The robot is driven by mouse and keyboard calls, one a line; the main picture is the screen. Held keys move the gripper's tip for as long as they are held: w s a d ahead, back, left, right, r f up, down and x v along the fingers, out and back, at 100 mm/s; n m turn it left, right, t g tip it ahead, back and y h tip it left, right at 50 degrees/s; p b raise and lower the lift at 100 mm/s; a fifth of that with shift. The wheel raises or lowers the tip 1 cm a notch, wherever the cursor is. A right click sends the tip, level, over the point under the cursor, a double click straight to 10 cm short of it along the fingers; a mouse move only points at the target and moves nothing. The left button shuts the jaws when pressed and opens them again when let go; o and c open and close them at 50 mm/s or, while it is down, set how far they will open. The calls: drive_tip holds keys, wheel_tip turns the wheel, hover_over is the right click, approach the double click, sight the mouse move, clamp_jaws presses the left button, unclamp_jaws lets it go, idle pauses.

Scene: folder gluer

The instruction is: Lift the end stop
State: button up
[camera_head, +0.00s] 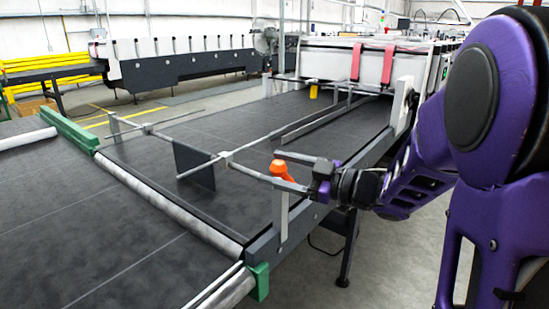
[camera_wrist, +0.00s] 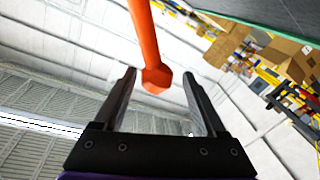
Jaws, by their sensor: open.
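The end stop is a dark upright plate (camera_head: 195,166) hanging from a thin grey rod set across the black conveyor belt. An orange handle (camera_head: 281,170) sits at the near right end of the rod, by the belt's side rail. My gripper (camera_head: 288,169) reaches in from the right and is beside the handle. In the wrist view the orange handle (camera_wrist: 147,45) comes down from the top, and its knobbed end shows between the tips of my open gripper (camera_wrist: 160,75). No contact with either finger is visible. The plate is not in the wrist view.
The black belt (camera_head: 120,168) runs under the rod, with a metal roller (camera_head: 165,203) and green brackets (camera_head: 68,129) at the left. A grey post (camera_head: 281,214) stands below the handle. The machine housing with red straps (camera_head: 388,65) is behind.

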drive_tip(key=x, duration=0.3)
drive_tip(key=shift+w+a+f, duration=0.15)
drive_tip(key=shift+w+f, duration=0.15)
drive_tip(key=shift+w, duration=0.1)
clamp_jaws()
idle(1.1)
